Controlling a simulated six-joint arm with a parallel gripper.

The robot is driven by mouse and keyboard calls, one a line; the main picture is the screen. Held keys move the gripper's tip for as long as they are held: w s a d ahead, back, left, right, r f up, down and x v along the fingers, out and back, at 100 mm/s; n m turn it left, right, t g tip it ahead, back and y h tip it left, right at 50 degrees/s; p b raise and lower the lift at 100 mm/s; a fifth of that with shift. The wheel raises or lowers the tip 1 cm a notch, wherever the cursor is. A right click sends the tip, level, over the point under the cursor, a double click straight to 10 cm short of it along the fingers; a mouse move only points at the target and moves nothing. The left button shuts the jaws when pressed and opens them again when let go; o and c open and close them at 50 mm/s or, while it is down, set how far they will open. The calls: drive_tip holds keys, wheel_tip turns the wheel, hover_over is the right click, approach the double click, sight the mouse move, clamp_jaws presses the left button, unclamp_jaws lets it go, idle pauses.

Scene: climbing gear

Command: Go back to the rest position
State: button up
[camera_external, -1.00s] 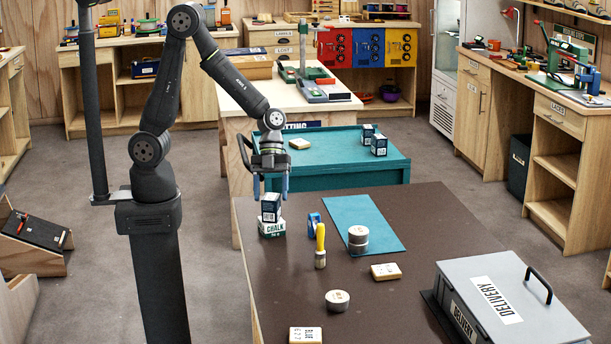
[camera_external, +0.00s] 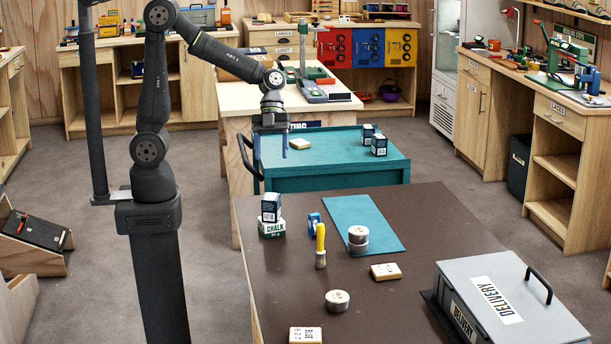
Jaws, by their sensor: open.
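My gripper (camera_external: 270,146) hangs pointing down in front of the teal cart (camera_external: 345,178), above and apart from the brown table (camera_external: 290,268). It is open and I see nothing between its fingers. Below it, a small dark box (camera_external: 271,207) stands on the white and green chalk box (camera_external: 271,228) at the table's back left. The gripper does not touch them.
The air around my gripper looks free.

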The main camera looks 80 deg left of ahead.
sight(271, 196)
idle(0.3)
drive_tip(key=x, duration=1.2)
drive_tip(key=shift+f, duration=0.15)
wheel_tip(271, 196, up, 3)
drive_tip(key=shift+f, duration=0.25)
drive_tip(key=shift+r, duration=0.6)
drive_tip(key=shift+f, duration=0.1)
